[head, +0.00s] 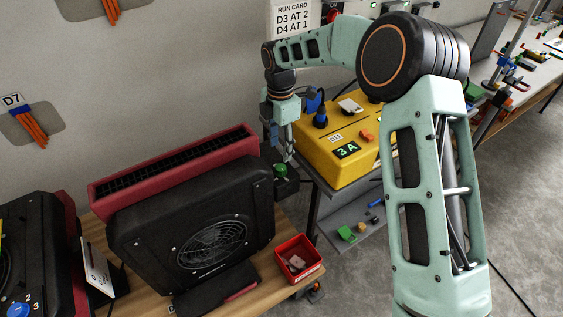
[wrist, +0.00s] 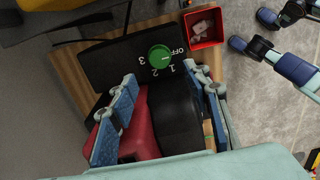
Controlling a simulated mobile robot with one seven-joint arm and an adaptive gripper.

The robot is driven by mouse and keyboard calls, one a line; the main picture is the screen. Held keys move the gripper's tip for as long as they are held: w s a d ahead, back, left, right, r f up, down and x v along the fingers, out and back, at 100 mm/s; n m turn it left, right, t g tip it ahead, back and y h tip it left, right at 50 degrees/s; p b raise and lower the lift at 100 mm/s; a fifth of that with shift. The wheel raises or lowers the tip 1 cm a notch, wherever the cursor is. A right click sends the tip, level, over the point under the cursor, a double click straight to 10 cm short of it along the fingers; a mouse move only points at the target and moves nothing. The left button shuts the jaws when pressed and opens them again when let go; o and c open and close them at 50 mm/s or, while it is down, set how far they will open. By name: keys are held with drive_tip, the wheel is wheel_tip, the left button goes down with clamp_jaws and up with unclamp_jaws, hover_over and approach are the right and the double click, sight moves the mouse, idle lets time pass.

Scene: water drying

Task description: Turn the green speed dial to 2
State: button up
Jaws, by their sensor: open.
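The green speed dial (wrist: 160,57) sits on a black panel at the end of the black blower (head: 190,240). Around it are white marks OFF, 1, 2 and 3. A faint light mark shows on the dial, but I cannot tell which setting it points at. In the head view the green dial (head: 281,170) is small, at the blower's right end. My gripper (wrist: 160,76) is open and empty, its blue-padded fingers apart on either side below the dial in the wrist view. In the head view my gripper (head: 280,152) hangs just above the dial; contact cannot be told.
A yellow box (head: 328,172) is to the right. Another blower with a blue dial (head: 19,310) is at left. A run card (head: 293,18) reads D3 AT 2, D4 AT 1.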

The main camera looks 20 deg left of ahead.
sight(281, 167)
wheel_tip(281, 167, down, 8)
drive_tip(key=shift+c, duration=0.2)
drive_tip(key=c, duration=1.1)
